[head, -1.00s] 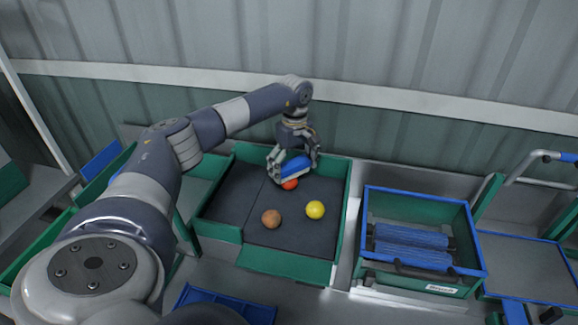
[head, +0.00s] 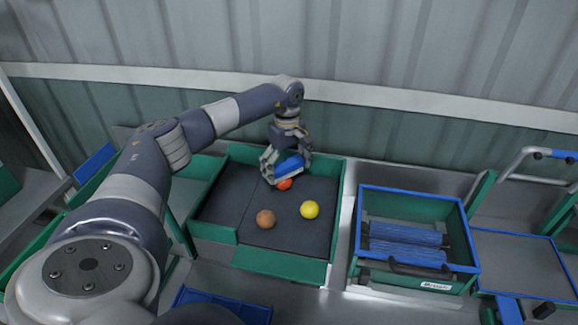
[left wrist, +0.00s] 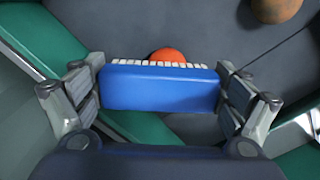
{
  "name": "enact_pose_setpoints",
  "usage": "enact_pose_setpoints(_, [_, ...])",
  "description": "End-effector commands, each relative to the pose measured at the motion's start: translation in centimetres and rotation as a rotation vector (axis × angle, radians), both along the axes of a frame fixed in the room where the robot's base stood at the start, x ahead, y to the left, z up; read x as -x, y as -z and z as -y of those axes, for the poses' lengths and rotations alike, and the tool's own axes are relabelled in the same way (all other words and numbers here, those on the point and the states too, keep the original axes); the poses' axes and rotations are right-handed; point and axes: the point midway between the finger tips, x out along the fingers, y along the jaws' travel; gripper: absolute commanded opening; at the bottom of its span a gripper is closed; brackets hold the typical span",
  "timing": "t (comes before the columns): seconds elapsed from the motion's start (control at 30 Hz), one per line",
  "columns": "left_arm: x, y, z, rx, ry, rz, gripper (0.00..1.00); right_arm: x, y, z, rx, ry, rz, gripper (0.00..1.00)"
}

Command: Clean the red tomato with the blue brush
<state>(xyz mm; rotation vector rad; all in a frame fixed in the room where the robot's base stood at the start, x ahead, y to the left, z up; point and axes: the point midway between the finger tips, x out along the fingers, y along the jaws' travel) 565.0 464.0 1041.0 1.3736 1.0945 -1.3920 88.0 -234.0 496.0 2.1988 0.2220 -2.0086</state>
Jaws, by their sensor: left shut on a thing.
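My left gripper (head: 285,167) is shut on the blue brush (head: 289,165), over the back part of the green-walled tray (head: 281,263). In the left wrist view the blue brush (left wrist: 160,88) lies between the two fingers, its white bristles pointing away from the palm. The red tomato (head: 284,184) is just below the brush in the head view. It also shows behind the bristles in the left wrist view (left wrist: 167,55), partly hidden by the brush. The bristles look very close to the tomato; I cannot tell if they touch. My right gripper is not in view.
An orange-brown tomato (head: 265,219) and a yellow tomato (head: 310,210) lie on the tray's dark floor, in front of the red one. A green and blue bin with blue rollers (head: 407,245) stands to the right. A corrugated wall (head: 400,140) closes off the back.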

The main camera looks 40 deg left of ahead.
Motion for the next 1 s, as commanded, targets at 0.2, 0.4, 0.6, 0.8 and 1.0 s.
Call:
enact_pose_setpoints(0.2, [1.3, 0.1, -0.4, -0.002, -0.003, -0.006, 0.69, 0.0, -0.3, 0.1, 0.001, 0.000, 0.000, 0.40])
enact_pose_setpoints(0.4, [2.3, 0.2, -0.6, -0.002, -0.002, -0.009, 0.69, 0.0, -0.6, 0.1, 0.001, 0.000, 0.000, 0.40])
enact_pose_setpoints(0.6, [2.7, 0.2, -0.7, -0.001, -0.001, -0.009, 0.69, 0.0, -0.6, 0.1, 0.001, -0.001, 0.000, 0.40])
enact_pose_setpoints(0.8, [2.7, 0.2, -0.7, -0.001, -0.002, -0.010, 0.69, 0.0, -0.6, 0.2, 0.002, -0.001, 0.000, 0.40])
enact_pose_setpoints(1.0, [2.2, 0.3, -0.6, -0.002, -0.002, -0.009, 0.69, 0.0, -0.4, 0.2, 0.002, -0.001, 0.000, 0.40])
